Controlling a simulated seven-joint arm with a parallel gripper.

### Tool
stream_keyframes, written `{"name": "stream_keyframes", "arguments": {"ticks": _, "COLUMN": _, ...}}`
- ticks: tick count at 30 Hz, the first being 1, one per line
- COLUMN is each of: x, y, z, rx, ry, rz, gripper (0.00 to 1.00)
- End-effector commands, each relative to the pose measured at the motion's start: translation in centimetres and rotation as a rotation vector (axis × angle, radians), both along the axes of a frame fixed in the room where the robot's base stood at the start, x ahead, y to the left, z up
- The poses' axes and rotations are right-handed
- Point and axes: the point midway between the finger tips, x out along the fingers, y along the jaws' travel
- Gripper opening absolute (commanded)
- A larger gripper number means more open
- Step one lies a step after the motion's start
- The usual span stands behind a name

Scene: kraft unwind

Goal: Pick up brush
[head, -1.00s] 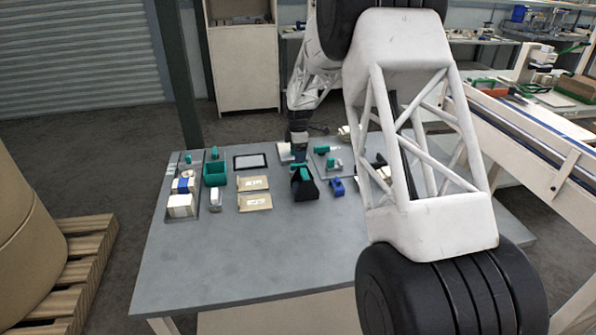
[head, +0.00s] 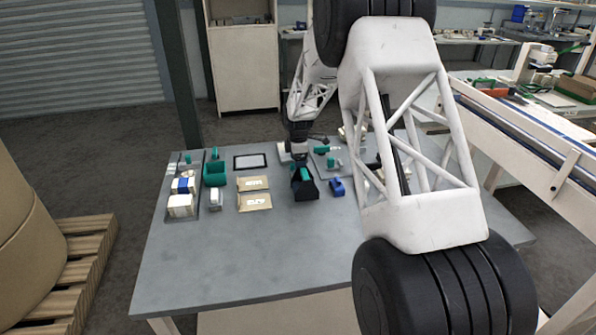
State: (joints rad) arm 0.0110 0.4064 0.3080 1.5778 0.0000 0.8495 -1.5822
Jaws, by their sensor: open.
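The likely brush is a green-handled piece (head: 304,173) at a black dustpan-like holder (head: 305,190) near the middle of the grey table (head: 255,250). It is too small to be sure of its shape. My gripper (head: 299,158) points down just behind the green piece in the head view. Its fingers are small and dark, with the jaws open, and nothing can be seen held. I cannot tell whether they touch the green piece or how high they are above the table.
A green bin (head: 215,174), white boxes (head: 181,205) and two brown packets (head: 254,201) lie to the left. A blue item (head: 337,187) sits close to the right of the holder. My arm hides the table's right part. The front of the table is clear.

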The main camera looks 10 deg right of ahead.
Motion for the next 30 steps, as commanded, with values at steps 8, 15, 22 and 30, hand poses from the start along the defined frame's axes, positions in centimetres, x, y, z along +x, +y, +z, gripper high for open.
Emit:
{"name": "stream_keyframes", "arguments": {"ticks": 8, "x": -0.1, "y": 0.0, "z": -3.1, "rx": 0.0, "ry": 0.001, "rz": 0.0, "gripper": 0.77}}
{"name": "stream_keyframes", "arguments": {"ticks": 15, "x": -0.1, "y": 0.0, "z": -3.8, "rx": 0.0, "ry": 0.0, "rz": 0.0, "gripper": 0.77}}
{"name": "stream_keyframes", "arguments": {"ticks": 22, "x": -0.1, "y": 0.0, "z": -3.8, "rx": 0.0, "ry": 0.0, "rz": 0.0, "gripper": 0.77}}
{"name": "stream_keyframes", "arguments": {"ticks": 30, "x": -0.1, "y": 0.0, "z": -3.8, "rx": 0.0, "ry": 0.0, "rz": 0.0, "gripper": 0.69}}
